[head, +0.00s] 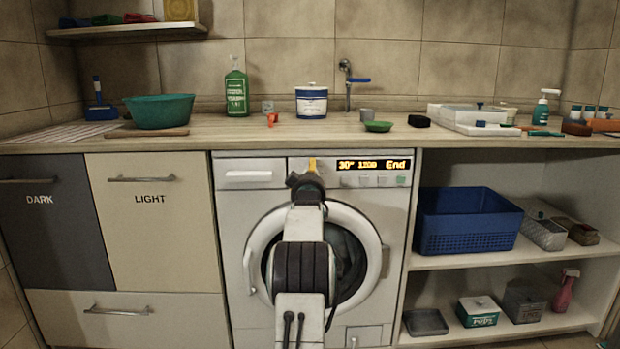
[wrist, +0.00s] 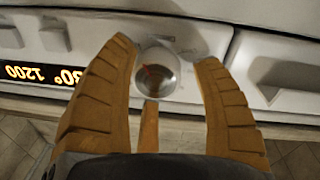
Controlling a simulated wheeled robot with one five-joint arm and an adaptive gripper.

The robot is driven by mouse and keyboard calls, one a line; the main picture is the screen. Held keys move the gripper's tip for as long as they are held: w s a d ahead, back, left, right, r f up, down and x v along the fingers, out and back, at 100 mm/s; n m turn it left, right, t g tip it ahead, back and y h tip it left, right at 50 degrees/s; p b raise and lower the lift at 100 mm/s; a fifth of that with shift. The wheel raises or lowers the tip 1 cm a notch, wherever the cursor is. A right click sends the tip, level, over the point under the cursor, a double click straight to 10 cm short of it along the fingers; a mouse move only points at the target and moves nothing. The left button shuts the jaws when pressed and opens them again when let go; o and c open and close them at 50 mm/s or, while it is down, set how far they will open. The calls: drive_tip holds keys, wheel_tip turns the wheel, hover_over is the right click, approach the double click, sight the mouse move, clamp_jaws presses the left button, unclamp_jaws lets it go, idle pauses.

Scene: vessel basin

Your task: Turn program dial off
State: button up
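The washing machine (head: 231,200) stands under the counter, its lit display (head: 374,165) reading "30° 1200 End". The program dial (wrist: 158,76) shows in the wrist view as a round knob with a shiny face. An orange strip (wrist: 149,126) extends below it there. My gripper (wrist: 166,52) is open, one tan finger on each side of the dial, with visible gaps between. In the head view my gripper (head: 306,178) is in front of the panel, left of the display, and hides most of the dial. The dial's setting cannot be read.
Part of the display also shows upside down in the wrist view (wrist: 45,75). The detergent drawer (head: 249,175) is left of my gripper. The counter (head: 215,128) above holds a green bottle (head: 237,90) and a blue-white tin (head: 311,101). Open shelves (head: 450,262) stand at right.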

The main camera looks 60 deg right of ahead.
drive_tip(key=shift+o, duration=0.7)
drive_tip(key=shift+s, duration=0.1)
drive_tip(key=v, duration=1.2)
